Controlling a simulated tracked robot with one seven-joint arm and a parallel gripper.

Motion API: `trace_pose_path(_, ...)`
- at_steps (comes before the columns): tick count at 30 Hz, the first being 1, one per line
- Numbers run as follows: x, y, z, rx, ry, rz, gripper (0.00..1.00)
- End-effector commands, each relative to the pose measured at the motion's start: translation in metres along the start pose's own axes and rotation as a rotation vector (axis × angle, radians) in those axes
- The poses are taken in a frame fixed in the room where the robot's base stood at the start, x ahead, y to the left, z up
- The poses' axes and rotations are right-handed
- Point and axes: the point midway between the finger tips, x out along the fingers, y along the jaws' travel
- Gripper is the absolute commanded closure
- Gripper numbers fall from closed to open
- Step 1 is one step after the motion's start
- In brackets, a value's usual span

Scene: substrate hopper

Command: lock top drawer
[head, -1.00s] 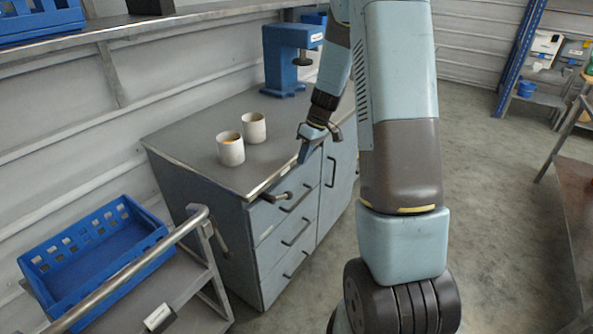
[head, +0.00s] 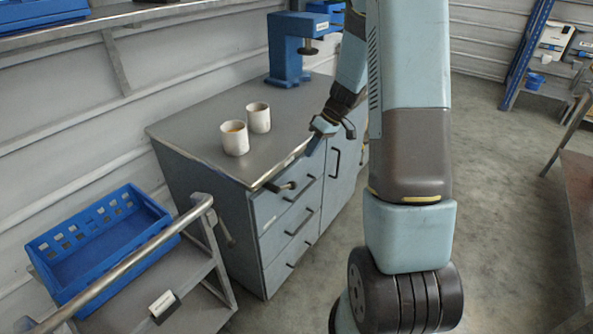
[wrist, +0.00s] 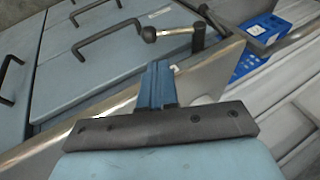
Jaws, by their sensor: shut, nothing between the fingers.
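The top drawer (head: 267,208) is the upper front of a grey-blue cabinet and looks pushed in. Its dark bar handle (head: 300,189) also shows in the wrist view (wrist: 105,35). A lever with a black grip (head: 280,187) sits at the drawer's upper left corner. My gripper (head: 314,146) is shut and empty, near the worktop's front edge, to the right of the lever. In the wrist view its blue fingers (wrist: 158,80) point towards the lever, apart from it.
Two pale cups (head: 235,138) stand on the worktop (head: 195,130). A blue press (head: 287,50) stands at its back. A metal cart with a blue crate (head: 65,284) is close to the cabinet's left side. Open floor (head: 500,200) lies to the right.

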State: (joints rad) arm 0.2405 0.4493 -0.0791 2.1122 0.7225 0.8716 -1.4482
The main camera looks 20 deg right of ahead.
Motion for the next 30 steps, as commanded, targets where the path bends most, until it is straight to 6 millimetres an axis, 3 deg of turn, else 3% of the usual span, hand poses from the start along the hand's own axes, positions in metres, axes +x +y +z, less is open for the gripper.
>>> trace_pose_path(12, 0.02, -0.001, 0.026, 0.043, 0.247, -0.069, 1.0)
trace_pose_path(30, 0.028, -0.001, 0.025, 0.044, 0.271, -0.069, 1.0)
